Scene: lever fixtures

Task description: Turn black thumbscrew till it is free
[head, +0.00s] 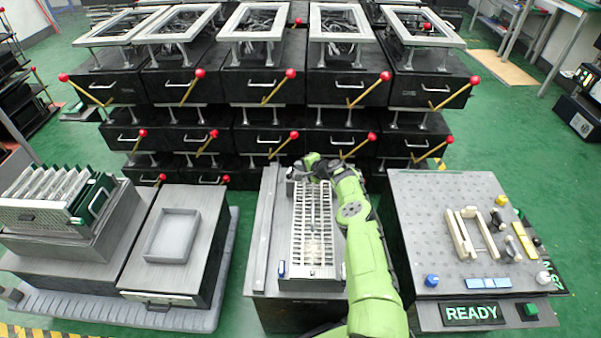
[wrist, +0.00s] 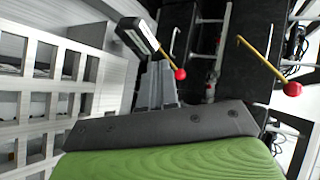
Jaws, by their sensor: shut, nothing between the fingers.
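My gripper (head: 300,173) is at the far end of the slotted metal rack (head: 312,222) on the middle bench; my green arm covers part of the rack's right side. In the wrist view the grey fingers (wrist: 158,84) are shut and empty. A black piece with a pale face (wrist: 137,38) stands just beyond the fingertips; it may be the black thumbscrew, but I cannot tell for sure, nor whether the fingers touch it. The rack (wrist: 45,95) fills the left of the wrist view. In the head view I cannot make out the thumbscrew near my gripper.
A blue knob (head: 281,269) sits at the rack's near left corner. Black drawer units with red-balled levers (head: 290,74) stand close behind the gripper. A grey tray (head: 172,236) is on the left bench. A pegboard panel (head: 440,215) with parts is at right.

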